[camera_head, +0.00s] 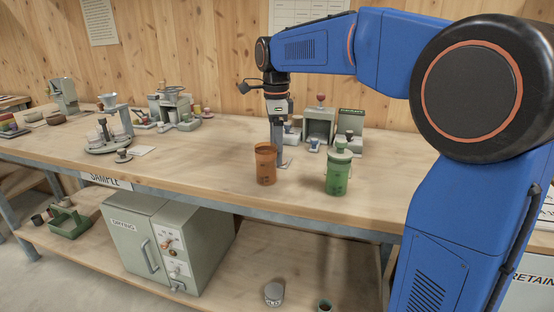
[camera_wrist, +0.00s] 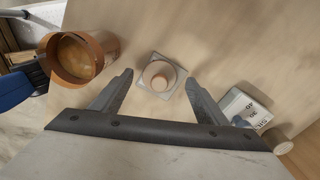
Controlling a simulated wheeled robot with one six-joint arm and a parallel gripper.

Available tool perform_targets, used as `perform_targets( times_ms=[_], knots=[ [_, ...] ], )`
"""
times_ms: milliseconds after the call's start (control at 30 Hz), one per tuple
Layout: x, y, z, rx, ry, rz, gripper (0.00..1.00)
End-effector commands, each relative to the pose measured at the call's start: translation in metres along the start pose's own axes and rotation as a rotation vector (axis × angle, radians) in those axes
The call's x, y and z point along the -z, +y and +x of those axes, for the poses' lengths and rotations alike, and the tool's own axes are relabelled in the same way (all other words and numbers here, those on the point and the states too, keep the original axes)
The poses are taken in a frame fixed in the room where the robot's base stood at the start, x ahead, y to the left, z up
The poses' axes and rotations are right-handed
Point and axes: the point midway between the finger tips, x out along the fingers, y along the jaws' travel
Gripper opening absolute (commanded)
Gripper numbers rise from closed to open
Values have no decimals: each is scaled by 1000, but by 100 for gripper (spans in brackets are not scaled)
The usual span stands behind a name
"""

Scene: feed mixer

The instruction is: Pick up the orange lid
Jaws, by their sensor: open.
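An orange jar (camera_head: 265,164) stands upright on the bench, left of my gripper (camera_head: 281,160). In the wrist view the jar (camera_wrist: 110,46) is at the upper left, its round mouth facing the camera with a brownish surface inside. I cannot make out a separate orange lid. My gripper (camera_wrist: 160,77) is open, pointing down close to the bench top. A small pale square plate with a round tan knob (camera_wrist: 160,76) shows between the fingertips. The fingers look apart from it. In the head view my gripper partly hides this plate.
A green jar (camera_head: 338,175) with a pale green lid stands to the right. A grey device (camera_head: 319,126) stands behind. A labelled pale block (camera_wrist: 246,107) and a short cylinder (camera_wrist: 277,140) lie right of the fingers in the wrist view.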

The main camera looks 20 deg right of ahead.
Motion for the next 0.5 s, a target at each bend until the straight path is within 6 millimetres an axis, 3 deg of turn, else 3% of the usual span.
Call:
perform_targets(
  times_ms=[100, 367, 500],
  knots=[
    [0, 0, 9, 0, 0, 0, 68],
    [0, 0, 11, 1, 0, 0, 68],
    [0, 0, 11, 0, 0, 0, 37]
  ],
)
